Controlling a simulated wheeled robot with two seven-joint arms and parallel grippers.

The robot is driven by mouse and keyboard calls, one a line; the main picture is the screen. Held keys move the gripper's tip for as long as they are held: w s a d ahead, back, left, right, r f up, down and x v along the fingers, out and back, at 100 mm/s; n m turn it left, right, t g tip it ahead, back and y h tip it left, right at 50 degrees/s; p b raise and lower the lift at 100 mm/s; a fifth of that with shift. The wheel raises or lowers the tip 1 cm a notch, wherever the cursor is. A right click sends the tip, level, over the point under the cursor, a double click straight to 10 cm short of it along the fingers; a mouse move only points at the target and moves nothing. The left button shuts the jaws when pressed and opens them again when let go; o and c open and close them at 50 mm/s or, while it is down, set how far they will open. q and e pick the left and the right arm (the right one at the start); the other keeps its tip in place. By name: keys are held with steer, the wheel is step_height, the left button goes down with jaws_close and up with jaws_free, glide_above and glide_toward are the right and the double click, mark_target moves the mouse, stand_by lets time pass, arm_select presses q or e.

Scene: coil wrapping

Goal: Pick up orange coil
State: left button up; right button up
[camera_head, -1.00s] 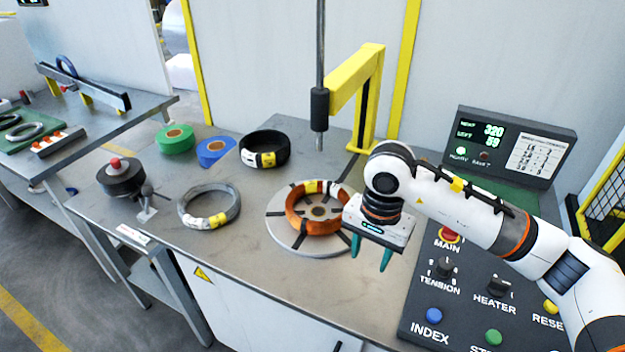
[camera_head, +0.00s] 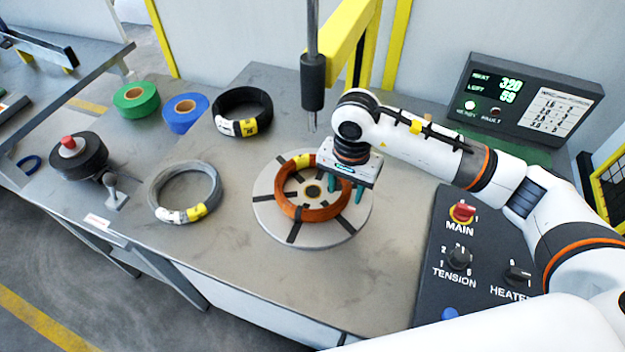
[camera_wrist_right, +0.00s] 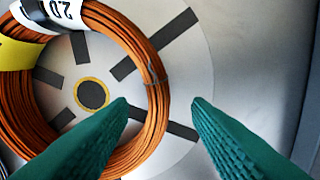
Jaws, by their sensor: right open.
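The orange coil (camera_head: 320,211) lies flat on the round grey turntable (camera_head: 268,218), with a yellow and white label on its far side. In the right wrist view the coil (camera_wrist_right: 150,101) fills the left half, above the turntable (camera_wrist_right: 196,62). My right gripper (camera_head: 345,189) is open and empty above the coil's right side. In the right wrist view its green fingertips (camera_wrist_right: 160,104) appear on either side of the coil's right rim, one over the coil's inside and one over the turntable outside it. Whether they reach down to coil height is unclear. My left gripper is out of view.
A vertical rod (camera_head: 313,80) on a yellow post (camera_head: 352,50) hangs behind the turntable. A black coil (camera_head: 243,110), a grey coil (camera_head: 184,192), green (camera_head: 136,99) and blue (camera_head: 185,113) tape rolls stand left. A control panel (camera_head: 440,265) lies right.

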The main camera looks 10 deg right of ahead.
steer(key=shift+f, duration=1.2)
jaws_close()
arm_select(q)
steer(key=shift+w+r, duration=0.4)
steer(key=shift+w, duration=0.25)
arm_select(e)
steer(key=shift+w+r, duration=0.15)
